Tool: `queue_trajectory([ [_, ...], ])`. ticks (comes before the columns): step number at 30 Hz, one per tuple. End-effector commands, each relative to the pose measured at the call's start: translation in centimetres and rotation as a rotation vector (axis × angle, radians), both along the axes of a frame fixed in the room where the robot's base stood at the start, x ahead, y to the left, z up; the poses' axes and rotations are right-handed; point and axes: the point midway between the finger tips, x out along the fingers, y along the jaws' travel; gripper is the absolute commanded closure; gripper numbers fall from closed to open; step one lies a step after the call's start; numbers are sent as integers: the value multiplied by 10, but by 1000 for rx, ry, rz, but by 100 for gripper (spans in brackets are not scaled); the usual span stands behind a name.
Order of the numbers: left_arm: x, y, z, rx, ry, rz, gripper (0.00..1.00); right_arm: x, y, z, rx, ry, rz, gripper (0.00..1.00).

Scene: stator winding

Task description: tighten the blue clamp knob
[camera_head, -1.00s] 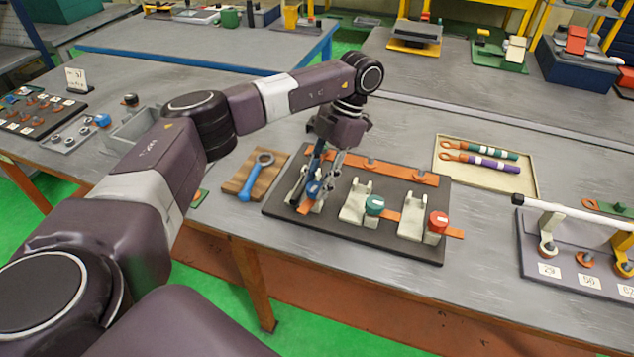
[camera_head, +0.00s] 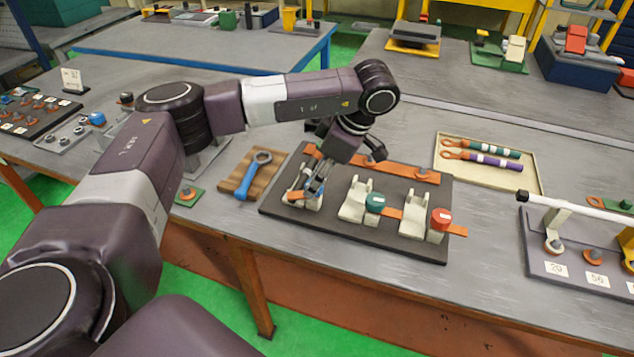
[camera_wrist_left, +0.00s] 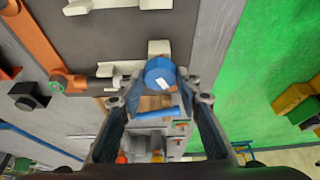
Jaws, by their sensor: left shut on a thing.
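The blue clamp knob (camera_wrist_left: 160,74) is round with a small white mark. It sits on the leftmost clamp of the dark board (camera_head: 405,243), next to the green clamp knob (camera_head: 375,203) and the red clamp knob (camera_head: 441,218) on their pale clamps. My left gripper (camera_head: 314,188) is down at the leftmost clamp and largely hides the blue knob in the head view. In the left wrist view, the fingers of my left gripper (camera_wrist_left: 158,98) are on either side of the blue knob, shut on it. My right gripper is in neither view.
A blue wrench (camera_head: 250,178) lies on a wooden board left of the clamps. A beige tray (camera_head: 520,180) with green and purple handled tools lies behind to the right. A rack with a white bar (camera_head: 575,215) stands at the right. Bare tabletop lies between.

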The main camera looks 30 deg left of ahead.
Motion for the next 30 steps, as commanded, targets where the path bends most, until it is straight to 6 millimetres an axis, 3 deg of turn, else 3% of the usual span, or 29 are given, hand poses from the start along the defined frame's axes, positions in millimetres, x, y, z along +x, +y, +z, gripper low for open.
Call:
queue_trajectory([
  [15,1,2,5,5,-14,-288,93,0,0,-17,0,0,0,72],
  [30,1,2,5,4,-13,-325,93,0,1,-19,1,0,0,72],
])
